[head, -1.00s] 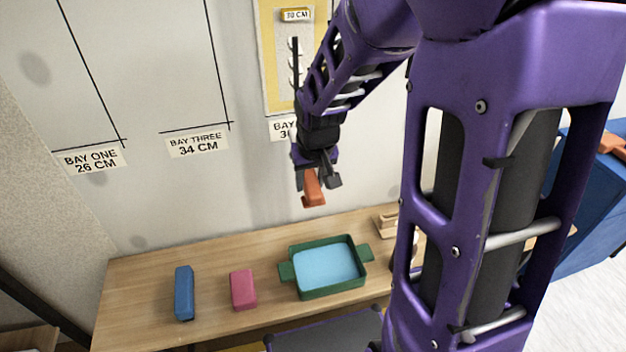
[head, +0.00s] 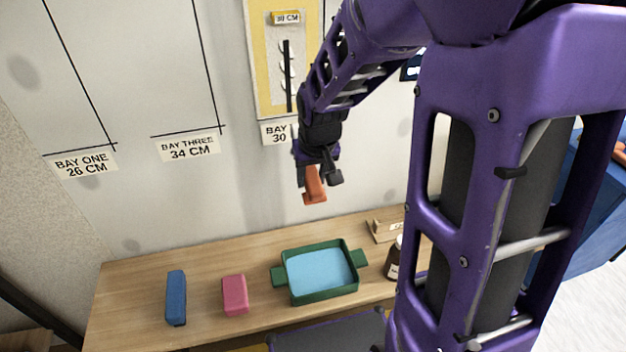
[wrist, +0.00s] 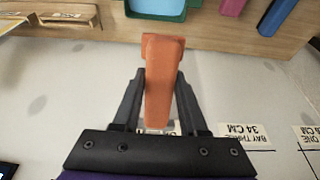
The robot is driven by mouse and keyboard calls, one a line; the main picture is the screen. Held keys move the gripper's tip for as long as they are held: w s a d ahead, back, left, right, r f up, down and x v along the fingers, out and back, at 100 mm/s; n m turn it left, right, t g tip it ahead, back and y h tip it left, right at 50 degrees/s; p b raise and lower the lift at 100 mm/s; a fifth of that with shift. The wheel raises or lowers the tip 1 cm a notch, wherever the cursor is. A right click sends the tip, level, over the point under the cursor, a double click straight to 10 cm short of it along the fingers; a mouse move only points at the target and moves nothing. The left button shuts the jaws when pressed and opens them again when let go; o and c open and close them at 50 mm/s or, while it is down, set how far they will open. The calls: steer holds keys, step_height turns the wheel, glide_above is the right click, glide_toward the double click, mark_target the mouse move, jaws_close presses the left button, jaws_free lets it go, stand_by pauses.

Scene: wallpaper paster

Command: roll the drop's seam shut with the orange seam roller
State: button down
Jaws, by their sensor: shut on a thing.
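My gripper (head: 318,176) is shut on the orange seam roller (head: 314,186), in front of the wall and above the table. In the wrist view the roller (wrist: 162,80) stands between the two dark fingers and sticks out past them. The drop (head: 267,60) hangs on the wall, yellow-edged with a pale middle and a "30 CM" tag at its top. A dark vertical strip with several short side marks (head: 288,75) runs down it. The roller is below the drop and to its right, apart from it. My arm covers part of the drop's right side.
The wooden table (head: 130,300) holds a green tray with blue inside (head: 287,293), a pink block (head: 235,294), a blue block (head: 176,297), a dark bottle (head: 392,262) and a wooden piece (head: 384,230). Bay labels (head: 188,147) are on the wall. Blue furniture stands at right.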

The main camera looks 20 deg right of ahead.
steer(key=shift+w, duration=2.75)
steer(key=shift+w, duration=1.3)
steer(key=shift+r, duration=0.45)
steer(key=shift+r, duration=3.7)
step_height(320, 180, up, 7)
steer(key=shift+f, duration=0.2)
steer(key=shift+r, duration=0.1)
